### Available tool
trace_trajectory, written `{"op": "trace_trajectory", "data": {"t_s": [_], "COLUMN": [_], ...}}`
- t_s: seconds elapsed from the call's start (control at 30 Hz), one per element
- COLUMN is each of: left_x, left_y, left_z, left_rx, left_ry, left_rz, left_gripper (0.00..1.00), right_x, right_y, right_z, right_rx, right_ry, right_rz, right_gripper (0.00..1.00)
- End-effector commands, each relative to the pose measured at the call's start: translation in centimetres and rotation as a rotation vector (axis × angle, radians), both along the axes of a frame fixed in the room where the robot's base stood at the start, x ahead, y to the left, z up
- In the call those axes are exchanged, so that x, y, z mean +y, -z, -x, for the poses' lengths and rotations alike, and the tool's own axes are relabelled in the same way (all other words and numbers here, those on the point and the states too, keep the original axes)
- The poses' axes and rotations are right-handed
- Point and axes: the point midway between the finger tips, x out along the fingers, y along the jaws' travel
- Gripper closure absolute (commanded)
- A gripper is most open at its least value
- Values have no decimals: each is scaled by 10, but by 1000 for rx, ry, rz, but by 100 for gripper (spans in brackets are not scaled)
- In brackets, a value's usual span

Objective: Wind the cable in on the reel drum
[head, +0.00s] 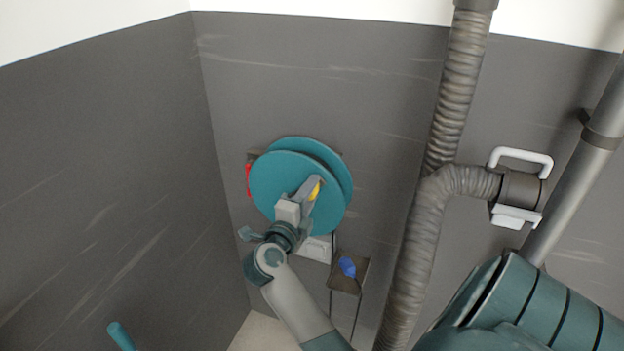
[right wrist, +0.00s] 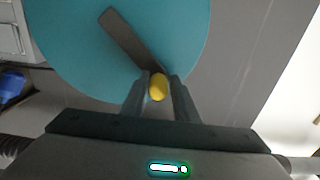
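The teal reel drum (head: 275,172) is mounted on the grey back wall, its round face toward me. A grey crank arm (right wrist: 128,36) crosses its face in the right wrist view and ends at a yellow knob (right wrist: 158,88). My left gripper is not in view.
A thick ribbed hose (head: 425,220) runs down the wall right of the drum, with a white-handled fitting (head: 520,190) on its side branch. A grey pipe (head: 585,160) slants at the far right. The left wall (head: 110,170) is bare.

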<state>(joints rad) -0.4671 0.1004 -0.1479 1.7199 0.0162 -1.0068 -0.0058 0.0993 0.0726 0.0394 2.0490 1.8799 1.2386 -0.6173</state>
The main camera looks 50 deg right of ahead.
Motion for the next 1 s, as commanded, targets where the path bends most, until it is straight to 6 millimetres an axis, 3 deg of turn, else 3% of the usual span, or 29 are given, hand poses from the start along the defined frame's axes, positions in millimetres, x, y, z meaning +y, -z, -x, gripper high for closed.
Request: {"op": "trace_trajectory", "data": {"t_s": [0.5,1.0], "left_x": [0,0], "left_y": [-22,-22], "left_z": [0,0], "left_rx": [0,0], "left_ry": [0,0], "left_rz": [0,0], "left_gripper": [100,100], "right_x": [15,18], "right_y": [-24,-25], "right_z": [-35,-43], "right_rx": [0,-1], "right_ry": [-1,0], "right_rz": [0,0], "right_gripper": [73,73]}}
